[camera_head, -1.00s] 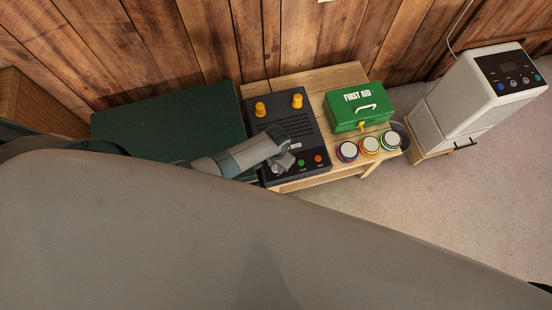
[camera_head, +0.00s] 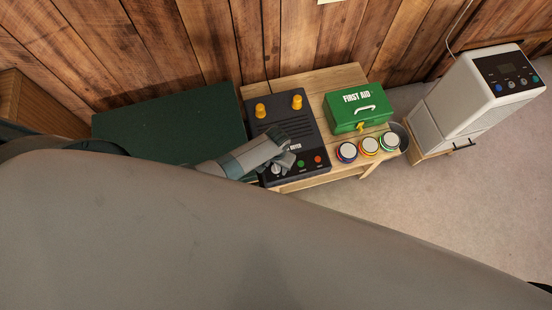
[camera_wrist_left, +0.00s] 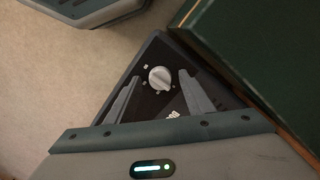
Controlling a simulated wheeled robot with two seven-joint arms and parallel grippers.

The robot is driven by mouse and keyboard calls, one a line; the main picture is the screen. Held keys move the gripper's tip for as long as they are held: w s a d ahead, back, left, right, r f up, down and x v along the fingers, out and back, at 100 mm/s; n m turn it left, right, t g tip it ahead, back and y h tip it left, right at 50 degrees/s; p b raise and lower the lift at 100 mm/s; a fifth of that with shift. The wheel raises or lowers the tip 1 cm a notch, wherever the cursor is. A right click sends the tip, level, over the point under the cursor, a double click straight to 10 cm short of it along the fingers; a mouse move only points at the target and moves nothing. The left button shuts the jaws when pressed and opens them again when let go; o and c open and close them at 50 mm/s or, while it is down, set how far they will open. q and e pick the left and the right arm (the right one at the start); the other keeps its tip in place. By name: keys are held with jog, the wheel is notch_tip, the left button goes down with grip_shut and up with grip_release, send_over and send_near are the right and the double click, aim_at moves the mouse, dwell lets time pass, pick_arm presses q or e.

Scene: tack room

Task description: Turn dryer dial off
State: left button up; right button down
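The dryer (camera_head: 303,128) is a dark box with two yellow pegs on top, on a wooden table. Its pale round dial (camera_head: 277,169) sits at the front left corner of the panel, left of a green and a red button. In the left wrist view the dial (camera_wrist_left: 159,78) has a raised ridge and small marks around it, too small to read. My left gripper (camera_head: 285,163) is over the front of the panel. Its fingers are apart, with the dial framed between the fingertips (camera_wrist_left: 160,79); contact cannot be told. My right gripper is not in view.
A green first aid box (camera_head: 352,114) and several round tins (camera_head: 369,146) are on the table (camera_head: 310,80), right of the dryer. A dark green chest (camera_head: 165,125) stands close on the left. A white appliance (camera_head: 470,95) is at far right.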

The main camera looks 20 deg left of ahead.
pick_arm(q)
jog(key=shift+r, duration=0.15)
jog(key=shift+r, duration=0.5)
notch_tip(320, 180, up, 16)
dwell(0.6)
dwell(0.5)
